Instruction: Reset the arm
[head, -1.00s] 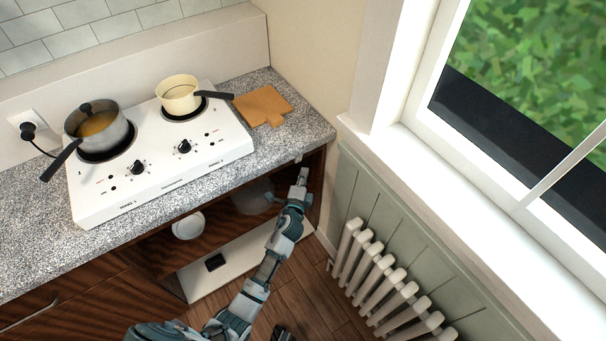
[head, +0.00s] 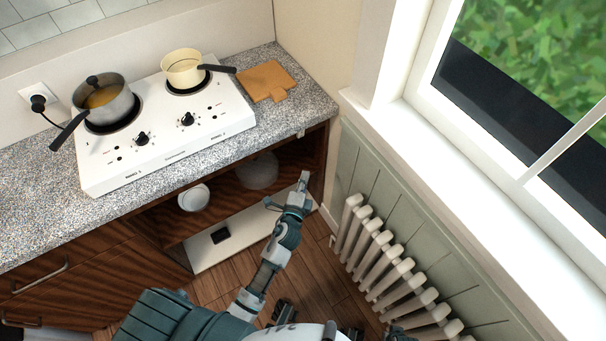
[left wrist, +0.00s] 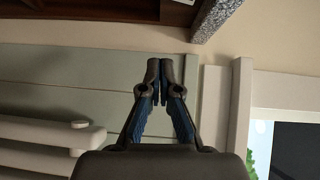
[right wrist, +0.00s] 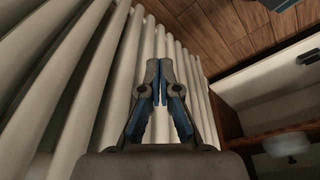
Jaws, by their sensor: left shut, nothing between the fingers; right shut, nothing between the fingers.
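My left gripper (head: 304,179) is at the end of the arm that reaches up from the bottom of the head view. It is over the right end of the low cupboard opening, near the wall with the radiator. In the left wrist view its fingertips (left wrist: 159,70) are together with nothing between them, facing a pale green wall panel. My right gripper (right wrist: 162,70) is shut and empty in the right wrist view, in front of the radiator. In the head view only a small dark piece at the bottom edge may belong to the right arm.
The white radiator (head: 378,262) stands right of my left arm, below the window. The counter (head: 312,108) holds a hob (head: 165,135) with a grey pot (head: 103,101) and cream pan (head: 182,69). The cupboard holds a white bowl (head: 193,198) above a white panel (head: 235,232).

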